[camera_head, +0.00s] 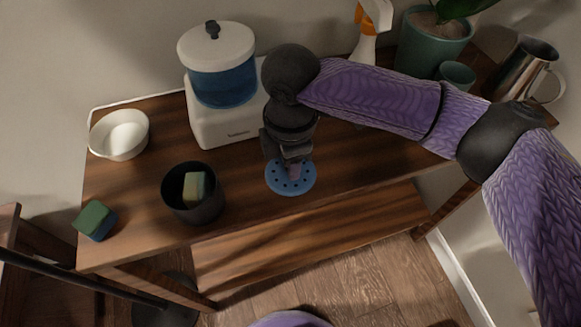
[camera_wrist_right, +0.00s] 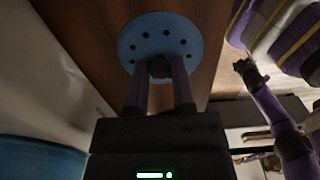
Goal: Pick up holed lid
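The holed lid (camera_head: 282,185) is a flat blue disc with a ring of small holes, at the front middle of the wooden table. It also shows in the right wrist view (camera_wrist_right: 160,25), with a dark knob at its middle. My right gripper (camera_head: 294,170) points down over the lid. In the right wrist view its two fingers (camera_wrist_right: 161,72) sit on either side of the knob and appear to touch it. I cannot tell whether the lid is clear of the tabletop. My left gripper (camera_wrist_right: 250,72) shows small and dark in the right wrist view; its opening is unclear.
A blue and white humidifier (camera_head: 222,85) stands close behind my right gripper. A dark cup (camera_head: 192,205) holding a sponge stands left of the lid. A white bowl (camera_head: 120,134), another sponge (camera_head: 95,220), a spray bottle (camera_head: 368,35), a plant pot (camera_head: 425,45) and a metal pitcher (camera_head: 525,68) are farther off.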

